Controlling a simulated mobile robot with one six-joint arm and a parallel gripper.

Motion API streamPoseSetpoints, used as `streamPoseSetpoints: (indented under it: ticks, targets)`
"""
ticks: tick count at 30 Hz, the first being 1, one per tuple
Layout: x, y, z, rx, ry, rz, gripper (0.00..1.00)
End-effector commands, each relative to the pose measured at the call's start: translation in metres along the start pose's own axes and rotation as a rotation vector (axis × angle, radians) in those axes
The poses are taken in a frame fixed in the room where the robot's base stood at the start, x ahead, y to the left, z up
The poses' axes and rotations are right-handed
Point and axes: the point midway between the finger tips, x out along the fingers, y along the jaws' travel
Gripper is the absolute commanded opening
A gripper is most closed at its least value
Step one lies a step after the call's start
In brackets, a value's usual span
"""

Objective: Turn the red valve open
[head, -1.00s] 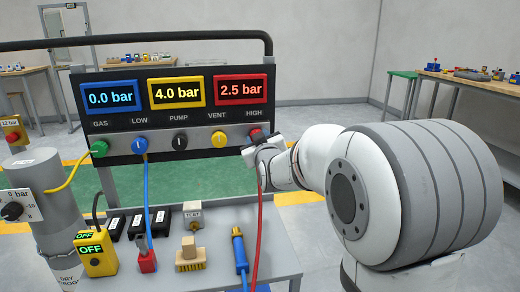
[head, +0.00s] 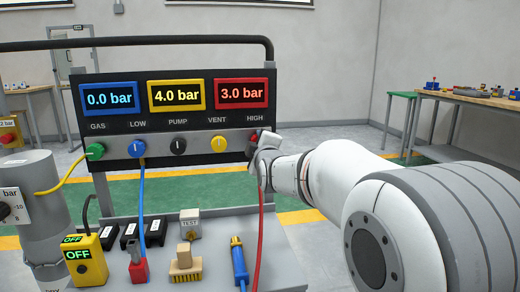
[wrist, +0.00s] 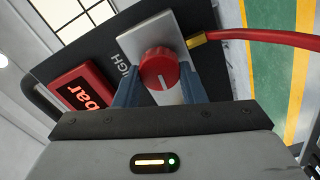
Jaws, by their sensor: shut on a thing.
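The red valve (wrist: 158,68) is a round knob with a white line on its face, under the HIGH label on the panel. In the head view only a bit of the red valve (head: 252,137) shows, mostly hidden by my gripper (head: 264,150). In the wrist view my gripper (wrist: 159,90) has its two blue-grey fingers on either side of the knob, shut on it. The red display (head: 241,94) above reads 3.0 bar.
A red hose (head: 260,225) hangs from the HIGH port beside my gripper. The blue (head: 136,149), black (head: 178,146), yellow (head: 219,145) and green (head: 95,152) knobs line the panel. Tools and a yellow box (head: 86,258) lie on the bench below.

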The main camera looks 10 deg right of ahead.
Motion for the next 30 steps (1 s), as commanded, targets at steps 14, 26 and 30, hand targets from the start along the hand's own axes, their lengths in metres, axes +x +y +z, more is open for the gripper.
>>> streamPoseSetpoints:
  ticks: [14,26,30]
  targets:
    - [0.0002,-0.0004,-0.0001,-0.111,0.000,0.000,0.14]
    - [0.0002,-0.0002,0.0000,-0.112,0.000,0.000,0.43]
    - [0.0001,-0.0003,0.0001,-0.111,0.000,0.000,0.54]
